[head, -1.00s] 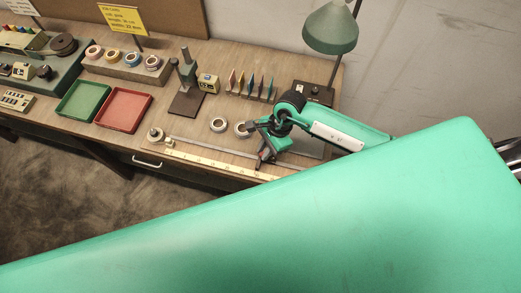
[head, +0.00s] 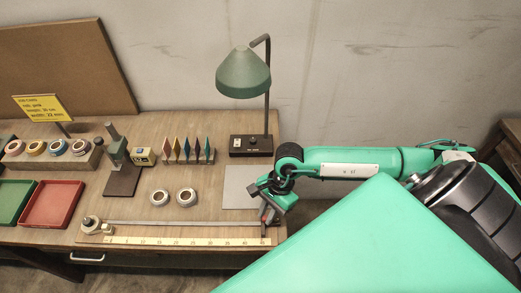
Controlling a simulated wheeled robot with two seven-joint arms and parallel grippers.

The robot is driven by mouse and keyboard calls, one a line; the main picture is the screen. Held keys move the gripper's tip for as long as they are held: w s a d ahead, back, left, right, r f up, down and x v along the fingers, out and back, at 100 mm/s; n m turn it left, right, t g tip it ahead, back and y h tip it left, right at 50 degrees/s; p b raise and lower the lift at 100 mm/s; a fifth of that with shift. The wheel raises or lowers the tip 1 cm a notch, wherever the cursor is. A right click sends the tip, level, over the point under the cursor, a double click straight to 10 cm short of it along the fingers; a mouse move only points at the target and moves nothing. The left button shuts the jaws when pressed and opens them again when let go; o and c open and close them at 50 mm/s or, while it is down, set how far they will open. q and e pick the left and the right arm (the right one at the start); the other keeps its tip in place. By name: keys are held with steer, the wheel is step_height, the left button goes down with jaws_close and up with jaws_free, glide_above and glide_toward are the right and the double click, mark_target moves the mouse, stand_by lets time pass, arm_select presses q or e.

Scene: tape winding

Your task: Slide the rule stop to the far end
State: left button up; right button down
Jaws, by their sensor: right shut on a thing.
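The rule (head: 180,241) is a pale yellow strip with number marks along the front of the bench. A thin metal rail (head: 180,223) runs behind it. My right gripper (head: 267,214) is at the right end of the rail and rule, shut on the rule stop (head: 264,228). The stop is small, dark and mostly hidden by the fingers, with a bit of red showing near them. My left gripper is not in view.
A roller (head: 91,224) stands at the rail's left end. Two tape rolls (head: 186,197) lie behind the rail. A grey plate (head: 240,187) and a lamp (head: 243,75) stand behind my gripper. A red tray (head: 52,205) is at the left. My green body covers the lower right.

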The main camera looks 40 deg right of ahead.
steer(key=c, duration=1.4)
jaws_free()
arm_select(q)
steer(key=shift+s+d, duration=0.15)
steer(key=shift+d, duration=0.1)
arm_select(e)
steer(key=shift+o, duration=0.2)
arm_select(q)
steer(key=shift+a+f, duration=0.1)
arm_select(e)
steer(key=shift+r, duration=0.1)
